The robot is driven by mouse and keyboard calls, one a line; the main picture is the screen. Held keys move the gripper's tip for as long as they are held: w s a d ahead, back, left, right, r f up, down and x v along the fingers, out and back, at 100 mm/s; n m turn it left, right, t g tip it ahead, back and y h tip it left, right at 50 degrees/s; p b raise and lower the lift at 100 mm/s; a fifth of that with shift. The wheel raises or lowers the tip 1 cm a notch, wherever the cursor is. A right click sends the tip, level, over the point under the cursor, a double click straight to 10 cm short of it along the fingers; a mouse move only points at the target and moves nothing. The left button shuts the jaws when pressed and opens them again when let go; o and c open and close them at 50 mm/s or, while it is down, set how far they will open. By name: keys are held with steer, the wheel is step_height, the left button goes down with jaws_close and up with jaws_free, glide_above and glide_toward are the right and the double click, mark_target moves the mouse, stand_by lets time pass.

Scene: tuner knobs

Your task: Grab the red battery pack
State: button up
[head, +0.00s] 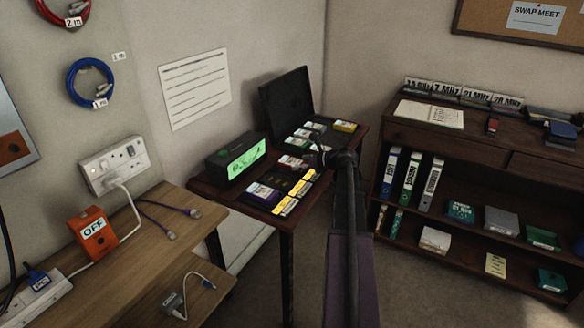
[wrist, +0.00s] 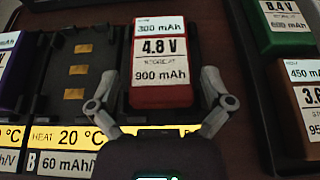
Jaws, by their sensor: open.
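The red battery pack (wrist: 162,98) sits in a dark charger bay, with a white label reading 4.8 V and 900 mAh. In the head view the red pack (head: 292,162) is small, on the dark table left of my gripper. My gripper (wrist: 158,78) is open in the wrist view, one finger on each side of the pack's near end, with gaps visible on both sides. Its height above the pack is hard to judge. In the head view my gripper (head: 326,157) hangs over the table's right edge, with its fingers hard to make out.
An empty bay with gold contacts (wrist: 77,70) lies left of the pack, then a purple pack (head: 262,192). A radio with a green screen (head: 240,158) stands behind the charger. A shelf (head: 480,150) stands right.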

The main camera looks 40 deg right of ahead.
steer(key=shift+x, duration=1.05)
steer(key=c, duration=1)
